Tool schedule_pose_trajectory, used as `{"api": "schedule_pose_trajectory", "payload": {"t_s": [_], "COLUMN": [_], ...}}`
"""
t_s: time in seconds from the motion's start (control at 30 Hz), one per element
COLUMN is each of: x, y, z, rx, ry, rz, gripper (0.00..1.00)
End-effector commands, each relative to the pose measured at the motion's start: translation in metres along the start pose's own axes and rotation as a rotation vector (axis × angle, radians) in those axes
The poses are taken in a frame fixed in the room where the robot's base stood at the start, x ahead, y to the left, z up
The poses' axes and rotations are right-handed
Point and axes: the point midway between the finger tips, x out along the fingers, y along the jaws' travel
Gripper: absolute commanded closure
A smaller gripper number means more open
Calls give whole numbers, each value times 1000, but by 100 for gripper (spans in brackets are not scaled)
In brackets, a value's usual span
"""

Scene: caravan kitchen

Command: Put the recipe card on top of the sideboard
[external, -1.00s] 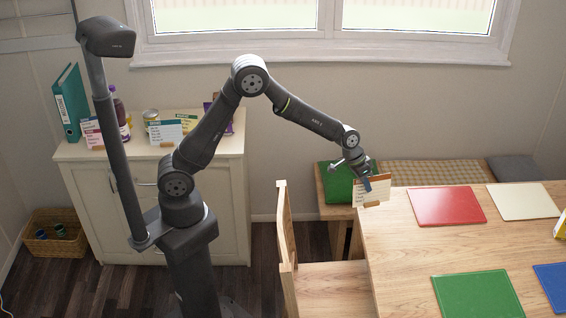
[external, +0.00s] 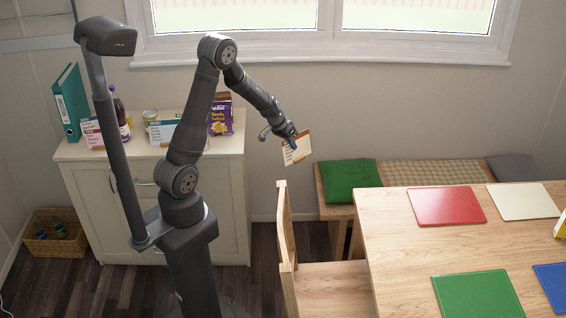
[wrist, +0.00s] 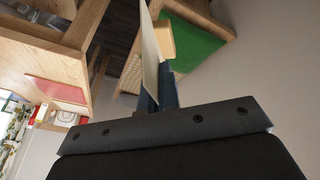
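The recipe card (external: 297,148), white with an orange-brown top band, is held in my gripper (external: 292,141) in the air between the sideboard and the bench. In the wrist view the card (wrist: 150,48) shows nearly edge-on between the blue fingertips of my gripper (wrist: 158,92), with a small wooden block (wrist: 161,40) beside it. The sideboard (external: 226,150), cream with a pale wooden top, stands at the left against the wall. My gripper is to the right of it, at about the height of its top in the picture.
On the sideboard top stand a teal binder (external: 71,103), a dark bottle (external: 120,112), a can (external: 150,117), other cards (external: 163,132) and a purple packet (external: 221,116). A chair (external: 285,235) and the table (external: 390,245) are at the right. The sideboard's front right top looks clear.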

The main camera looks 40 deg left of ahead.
Motion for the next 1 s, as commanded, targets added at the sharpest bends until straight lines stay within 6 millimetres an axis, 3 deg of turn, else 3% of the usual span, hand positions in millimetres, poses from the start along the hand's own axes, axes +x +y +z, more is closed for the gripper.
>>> {"api": "schedule_pose_trajectory", "payload": {"t_s": [0.23,0.63,1.0], "x": [3,33,36], "y": [-16,-22,-22], "z": [16,69,77], "rx": [-20,-21,-17], "ry": [4,6,3], "rz": [-2,-4,-10], "gripper": [100,100,100]}}
